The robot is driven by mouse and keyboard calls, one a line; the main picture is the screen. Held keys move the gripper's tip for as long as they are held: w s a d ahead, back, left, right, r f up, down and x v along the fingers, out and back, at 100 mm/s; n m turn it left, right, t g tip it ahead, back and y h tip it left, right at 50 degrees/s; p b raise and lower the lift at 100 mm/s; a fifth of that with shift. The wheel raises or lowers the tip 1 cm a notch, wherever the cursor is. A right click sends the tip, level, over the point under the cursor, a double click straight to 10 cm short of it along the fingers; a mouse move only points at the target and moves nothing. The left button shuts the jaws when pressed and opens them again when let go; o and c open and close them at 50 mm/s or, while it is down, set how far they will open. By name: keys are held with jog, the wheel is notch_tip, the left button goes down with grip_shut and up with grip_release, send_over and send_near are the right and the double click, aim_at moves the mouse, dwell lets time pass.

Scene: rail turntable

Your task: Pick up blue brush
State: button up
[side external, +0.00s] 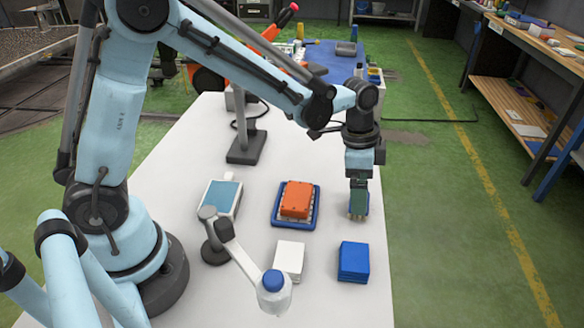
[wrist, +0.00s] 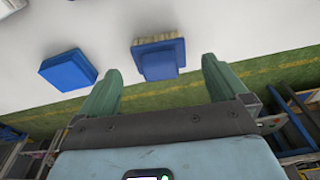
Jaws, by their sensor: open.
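The blue brush (wrist: 158,62) shows in the wrist view as a blue block with a tan bristle edge. It appears between and slightly beyond the fingertips of my gripper (wrist: 161,68). Its green fingers are apart, with visible gaps on both sides of the brush. In the side view, my gripper (side external: 357,185) points down at the right edge of the white table, right at the brush. Only the brush's tan bristles (side external: 357,216) and a strip of blue show there; the fingers hide the rest.
An orange block on a blue tray (side external: 278,222) sits left of my gripper. A blue stack (side external: 353,262) and a white stack (side external: 289,258) lie nearer the camera. A blue-topped board (side external: 221,197) and a dark stand (side external: 245,150) are farther left. The table's right edge is close.

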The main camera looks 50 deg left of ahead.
jog(key=shift+w+d+f, duration=0.15)
jog(key=shift+f, duration=0.85)
jog(key=shift+w+d+f, duration=0.1)
jog(key=shift+f, duration=0.85)
jog(key=c, duration=1.1)
